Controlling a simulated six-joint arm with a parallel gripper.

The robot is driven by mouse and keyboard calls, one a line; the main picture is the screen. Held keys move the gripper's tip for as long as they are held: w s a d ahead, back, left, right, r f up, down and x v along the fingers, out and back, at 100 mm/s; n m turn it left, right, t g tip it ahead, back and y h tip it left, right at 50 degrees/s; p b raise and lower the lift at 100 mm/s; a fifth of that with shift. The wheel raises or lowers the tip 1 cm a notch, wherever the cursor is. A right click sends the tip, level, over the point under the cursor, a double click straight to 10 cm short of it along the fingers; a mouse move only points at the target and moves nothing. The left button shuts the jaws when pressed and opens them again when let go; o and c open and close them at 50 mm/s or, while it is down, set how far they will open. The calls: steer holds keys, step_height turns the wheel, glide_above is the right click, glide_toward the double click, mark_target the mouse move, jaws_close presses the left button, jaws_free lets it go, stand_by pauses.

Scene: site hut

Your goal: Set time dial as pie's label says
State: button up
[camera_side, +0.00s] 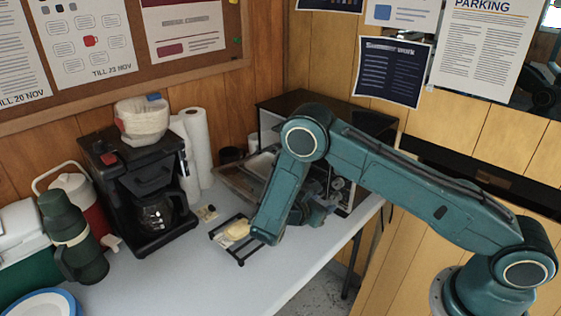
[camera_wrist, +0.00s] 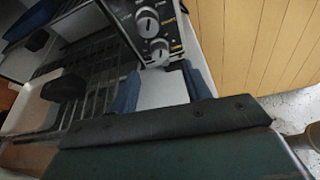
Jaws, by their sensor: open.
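The toaster oven (camera_side: 362,118) stands at the back right of the table with its door down, its front partly hidden by my arm. In the wrist view its black control panel (camera_wrist: 135,18) shows an upper dial (camera_wrist: 148,22) and a lower dial (camera_wrist: 160,50) with white markings too blurred to read. My gripper (camera_wrist: 162,88) is open, its two blue fingers apart, just short of the lower dial and not visibly touching it. A pale pie-like item (camera_side: 237,229) lies on a black wire rack (camera_side: 226,246); no label is readable.
A coffee maker (camera_side: 133,190), paper rolls (camera_side: 195,140), a green flask (camera_side: 68,235) and a red-and-white jug (camera_side: 78,195) stand to the left. A blue-rimmed plate (camera_side: 45,303) is at the front left. The table's front middle (camera_side: 205,285) is clear.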

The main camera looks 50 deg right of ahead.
mark_target(334, 198)
steer(key=shift+x, duration=3.4)
steer(key=shift+c, duration=0.2)
steer(key=shift+s, duration=0.1)
steer(key=c, duration=1)
